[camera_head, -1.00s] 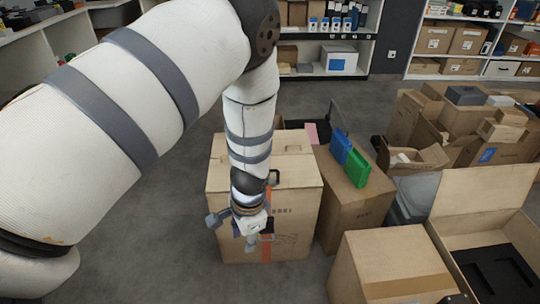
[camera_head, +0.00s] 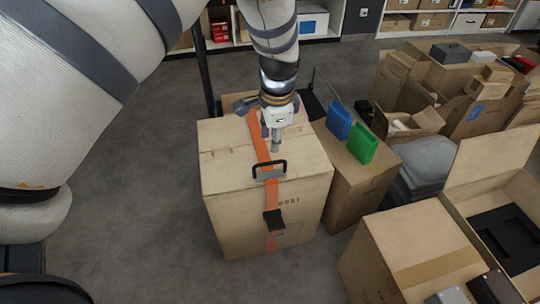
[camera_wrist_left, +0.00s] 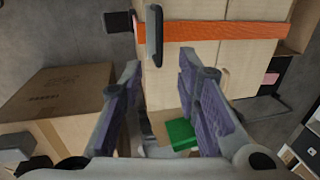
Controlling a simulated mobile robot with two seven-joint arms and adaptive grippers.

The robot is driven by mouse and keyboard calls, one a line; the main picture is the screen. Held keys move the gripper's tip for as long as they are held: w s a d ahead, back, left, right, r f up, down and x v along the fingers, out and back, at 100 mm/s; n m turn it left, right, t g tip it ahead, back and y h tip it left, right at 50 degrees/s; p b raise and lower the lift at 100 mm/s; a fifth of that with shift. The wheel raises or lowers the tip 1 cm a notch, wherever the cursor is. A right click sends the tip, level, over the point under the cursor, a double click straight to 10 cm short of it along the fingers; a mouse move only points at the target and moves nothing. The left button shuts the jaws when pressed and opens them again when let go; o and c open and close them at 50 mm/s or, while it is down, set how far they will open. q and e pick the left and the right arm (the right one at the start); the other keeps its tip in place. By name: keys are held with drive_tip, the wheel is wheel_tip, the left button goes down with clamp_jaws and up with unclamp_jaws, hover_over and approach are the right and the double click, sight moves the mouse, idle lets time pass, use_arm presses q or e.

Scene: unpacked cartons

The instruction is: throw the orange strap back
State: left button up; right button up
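The orange strap (camera_head: 259,142) runs across the top of a tall brown carton (camera_head: 230,205) and down its front face. A black handle (camera_head: 268,169) sits over it near the top front edge, and a black buckle-like piece (camera_head: 273,220) is on the front stretch. In the left wrist view the strap (camera_wrist_left: 215,30) crosses the upper part behind the black handle (camera_wrist_left: 154,38). My left gripper (camera_head: 274,125) is above the carton's top, beside the strap's rear part. Its purple-padded fingers (camera_wrist_left: 160,108) are apart with nothing held between them. My right gripper is not in view.
A carton to the right carries a blue item (camera_head: 339,120) and a green item (camera_head: 363,145). A closed carton (camera_head: 400,250) and an open one (camera_head: 490,190) stand at front right. More cartons pile up behind. The floor (camera_head: 130,190) at left is clear.

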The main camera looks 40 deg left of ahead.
sight(270, 164)
use_arm(q)
drive_tip(key=f, duration=0.3)
drive_tip(key=a+f+b, duration=0.1)
drive_tip(key=f, duration=0.2)
drive_tip(key=w+f, duration=0.1)
drive_tip(key=f, duration=0.2)
drive_tip(key=shift+w+a+f, duration=0.1)
drive_tip(key=shift+a+f, duration=0.1)
drive_tip(key=shift+f, duration=0.2)
drive_tip(key=shift+c, duration=0.2)
clamp_jaws()
